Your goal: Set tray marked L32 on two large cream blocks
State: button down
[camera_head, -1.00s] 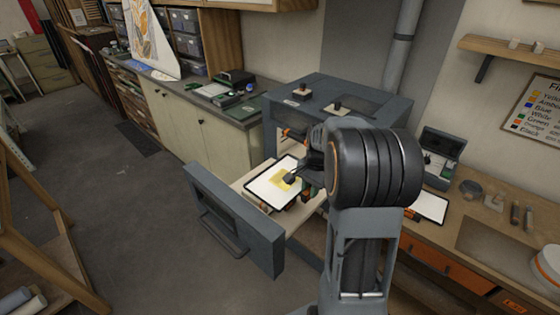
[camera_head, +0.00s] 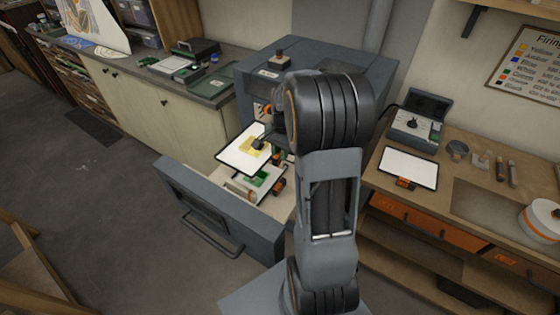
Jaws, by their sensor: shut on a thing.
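A white tray with a yellow pane (camera_head: 236,158) is held above the open kiln drawer, roughly level. My gripper (camera_head: 266,141) is shut on this tray at its right side, and my arm hides part of the grip. A second tray with green glass (camera_head: 263,180) sits lower, inside the drawer, partly under the held tray. Another white tray (camera_head: 408,166) with an orange tag lies on the right bench. No L32 mark is readable on any tray. I cannot make out the large cream blocks for certain; the drawer floor is partly hidden.
The grey drawer front (camera_head: 220,210) with its handle stands out from the grey kiln (camera_head: 330,62).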

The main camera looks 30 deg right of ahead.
jog(key=shift+w+a+f, duration=0.1)
jog(key=shift+w+f, duration=0.1)
jog(key=shift+f, duration=0.95)
jog(key=shift+s+f+b, duration=0.1)
jog(key=shift+f+b, duration=0.55)
jog(key=shift+f, duration=0.2)
jog(key=shift+f+b, duration=2.45)
jog(key=shift+f, duration=1)
jog(key=c, duration=0.9)
grip_release()
jog(key=shift+f, duration=0.1)
